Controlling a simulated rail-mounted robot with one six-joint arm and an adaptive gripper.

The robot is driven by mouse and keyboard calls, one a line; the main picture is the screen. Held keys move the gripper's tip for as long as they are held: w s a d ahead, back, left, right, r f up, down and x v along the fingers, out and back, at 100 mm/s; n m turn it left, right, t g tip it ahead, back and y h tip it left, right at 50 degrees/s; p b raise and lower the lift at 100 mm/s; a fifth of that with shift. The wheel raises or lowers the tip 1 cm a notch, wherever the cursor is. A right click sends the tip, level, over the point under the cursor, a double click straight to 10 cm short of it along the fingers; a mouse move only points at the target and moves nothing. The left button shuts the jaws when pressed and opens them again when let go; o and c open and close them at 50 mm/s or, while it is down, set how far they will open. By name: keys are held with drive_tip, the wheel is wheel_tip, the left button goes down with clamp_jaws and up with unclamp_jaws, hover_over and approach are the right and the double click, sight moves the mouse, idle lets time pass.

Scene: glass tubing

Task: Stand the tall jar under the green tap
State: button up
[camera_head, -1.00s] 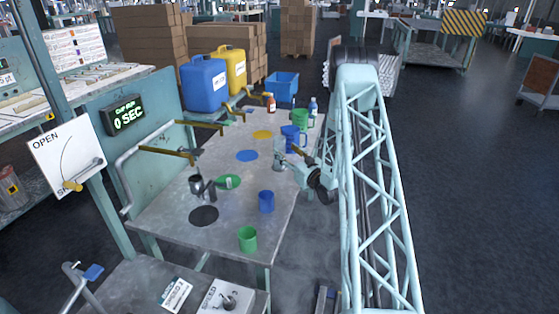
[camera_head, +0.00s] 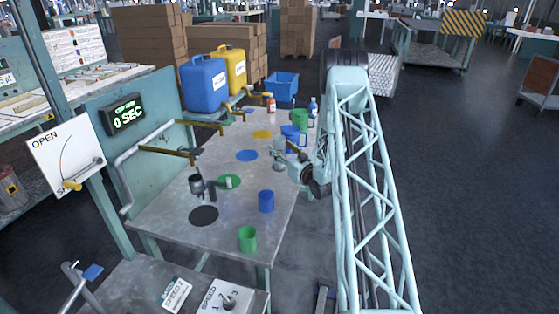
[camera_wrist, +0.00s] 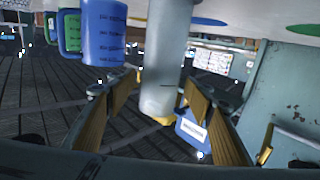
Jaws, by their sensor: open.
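The tall jar (camera_wrist: 166,55) is a pale, clear cylinder. It stands near the table's right edge, and in the head view its lower part (camera_head: 278,165) shows, the rest covered by my gripper. My gripper (camera_head: 282,156) is open at the jar from the right. In the wrist view, which is upside down, the gripper's two fingers (camera_wrist: 163,88) lie on either side of the jar; I cannot tell whether they touch it. A green disc (camera_head: 232,181) lies on the table to the jar's left. A tap with a green part (camera_head: 227,122) reaches over the table.
A blue jug (camera_wrist: 103,35) and a green jug (camera_wrist: 72,35) stand close beside the jar. A blue cup (camera_head: 266,201) and a green cup (camera_head: 247,239) stand nearer the front. A dark metal fitting (camera_head: 197,186) stands by the dark disc (camera_head: 203,216). The table's middle is fairly clear.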

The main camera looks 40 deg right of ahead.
sight(282, 142)
drive_tip(key=shift+w+d, duration=0.2)
drive_tip(key=shift+w, duration=0.65)
drive_tip(key=shift+c, duration=0.4)
drive_tip(key=shift+r, duration=0.1)
drive_tip(key=c, duration=1.2)
drive_tip(key=shift+r, duration=0.15)
drive_tip(key=shift+r, duration=1.6)
drive_tip(key=s+a, duration=0.3)
drive_tip(key=s, duration=0.4)
drive_tip(key=s+a+r, duration=0.1)
drive_tip(key=s+a, duration=0.2)
drive_tip(key=s, duration=0.4)
drive_tip(key=shift+s+r+p, duration=0.25)
drive_tip(key=shift+s+p, duration=0.15)
drive_tip(key=shift+p, duration=0.05)
drive_tip(key=shift+a, duration=0.1)
